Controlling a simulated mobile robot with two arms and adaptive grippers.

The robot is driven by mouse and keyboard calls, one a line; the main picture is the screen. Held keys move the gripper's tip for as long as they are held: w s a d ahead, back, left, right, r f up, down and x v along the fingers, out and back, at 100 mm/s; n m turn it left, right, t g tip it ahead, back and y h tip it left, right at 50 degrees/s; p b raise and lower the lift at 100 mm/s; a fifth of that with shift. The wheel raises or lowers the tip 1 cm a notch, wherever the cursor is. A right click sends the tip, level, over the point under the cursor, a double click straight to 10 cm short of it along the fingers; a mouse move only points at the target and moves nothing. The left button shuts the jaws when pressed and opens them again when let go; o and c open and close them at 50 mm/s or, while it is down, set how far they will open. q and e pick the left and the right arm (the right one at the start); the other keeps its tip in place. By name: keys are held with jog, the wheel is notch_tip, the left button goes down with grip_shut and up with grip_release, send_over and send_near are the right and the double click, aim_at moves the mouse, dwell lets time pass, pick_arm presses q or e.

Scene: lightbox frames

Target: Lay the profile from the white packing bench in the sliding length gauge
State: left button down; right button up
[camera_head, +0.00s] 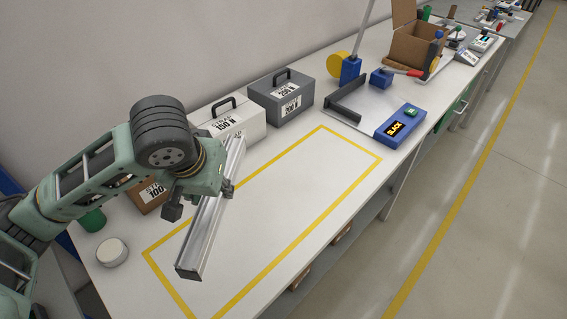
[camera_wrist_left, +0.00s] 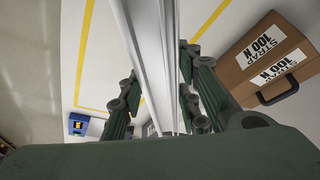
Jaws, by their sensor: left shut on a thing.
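The profile (camera_head: 208,225) is a long silver bar with a dark end. My left gripper (camera_head: 200,198) is shut across it from above, over the yellow-taped area of the white packing bench (camera_head: 300,175). I cannot tell whether the profile touches the bench. In the left wrist view the profile (camera_wrist_left: 152,45) runs between the fingers (camera_wrist_left: 160,95). The sliding length gauge seems to be the pale plate (camera_head: 370,101) with a dark grey fence (camera_head: 346,98) and a blue block (camera_head: 400,127), farther along the bench. Its bed looks empty. My right gripper is out of view.
A white case (camera_head: 254,128) and a grey case (camera_head: 283,97) stand along the wall. A brown case (camera_wrist_left: 268,62) labelled STRAP is beside the gripper. A white round tub (camera_head: 112,252) stands near left. An open cardboard box (camera_head: 411,42) is beyond the gauge. The taped area's right part is clear.

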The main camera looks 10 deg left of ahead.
pick_arm(q)
jog(key=w+d+f+m+h+b, duration=0.1)
jog(key=w+d+f+m, duration=0.2)
jog(key=d, duration=0.5)
jog(key=w+d+f+m+h+b, duration=0.1)
jog(key=d+f+m, duration=0.3)
jog(key=d, duration=0.4)
jog(key=p, duration=0.3)
send_over(260, 216)
jog(key=s+a, duration=0.1)
jog(key=shift+g+h, duration=0.3)
jog(key=shift+g, duration=0.1)
jog(key=f, duration=0.6)
jog(key=shift+s+f, duration=0.2)
jog(key=shift+f, duration=0.05)
notch_tip(260, 216, down, 4)
jog(key=shift+r+p, duration=0.15)
jog(key=shift+p, duration=0.15)
jog(key=shift+f, duration=0.2)
jog(key=c, duration=1.3)
grip_release()
jog(key=shift+a+f, duration=0.1)
jog(key=shift+f, duration=0.05)
